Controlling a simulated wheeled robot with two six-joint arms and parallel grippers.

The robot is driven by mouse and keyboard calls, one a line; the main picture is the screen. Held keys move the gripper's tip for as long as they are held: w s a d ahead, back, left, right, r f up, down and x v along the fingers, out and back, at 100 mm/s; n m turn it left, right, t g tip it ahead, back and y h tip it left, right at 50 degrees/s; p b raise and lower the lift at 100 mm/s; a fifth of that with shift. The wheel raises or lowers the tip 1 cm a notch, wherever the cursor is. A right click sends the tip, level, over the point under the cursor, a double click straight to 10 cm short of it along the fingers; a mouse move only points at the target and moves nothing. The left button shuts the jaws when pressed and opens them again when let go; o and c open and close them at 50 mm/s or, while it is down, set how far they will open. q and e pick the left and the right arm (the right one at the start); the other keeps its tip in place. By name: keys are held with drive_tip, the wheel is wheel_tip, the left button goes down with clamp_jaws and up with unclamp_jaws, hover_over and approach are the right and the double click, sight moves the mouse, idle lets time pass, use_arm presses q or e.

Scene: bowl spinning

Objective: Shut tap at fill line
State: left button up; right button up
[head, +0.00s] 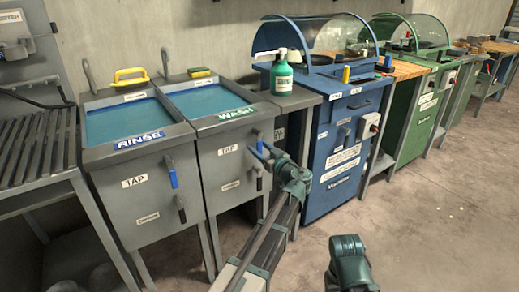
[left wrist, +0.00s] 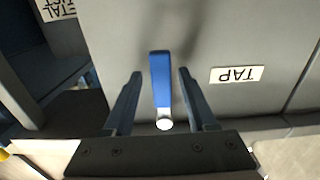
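The wash basin (head: 209,103) is a grey tub with blue water; a fill line is too small to make out. Its TAP label (head: 228,150) is on the front, and it also shows upside down in the left wrist view (left wrist: 236,74). My left gripper (head: 262,154) is at the wash tap, partly hiding it. In the left wrist view the blue tap lever (left wrist: 161,80) stands between the two open fingers of my left gripper (left wrist: 160,74), with gaps on both sides. My right arm shows at the bottom of the head view, but its fingers do not.
The rinse basin (head: 136,118) with its own blue tap lever (head: 171,173) stands to the left. A green bottle (head: 282,79) stands on the ledge right of the wash basin. A blue machine (head: 338,140) is further right. Open floor lies in front.

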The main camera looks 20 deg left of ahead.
use_arm(q)
drive_tip(key=v, duration=1.3)
drive_tip(key=shift+s+d, duration=0.2)
drive_tip(key=shift+d, duration=0.15)
idle(0.9)
drive_tip(key=s+a+f+m+g+h, duration=0.35)
drive_tip(key=s+f, duration=0.25)
drive_tip(key=f, duration=0.3)
drive_tip(key=s+a+f+m+g+h, duration=0.2)
drive_tip(key=s+f+g+h, duration=0.25)
drive_tip(key=s+f, duration=0.35)
drive_tip(key=s+d+f+m+g+h, duration=0.2)
drive_tip(key=s+d+m, duration=0.35)
drive_tip(key=d, duration=0.25)
drive_tip(key=s+d+f+m+g+h, duration=0.1)
drive_tip(key=s+d+f+m+h, duration=0.25)
drive_tip(key=s+d, duration=0.4)
wheel_tip(320, 180, up, 38)
drive_tip(key=w+d+p, duration=0.1)
drive_tip(key=p, duration=3.6)
drive_tip(key=shift+w+d, duration=0.15)
drive_tip(key=shift+w, duration=0.1)
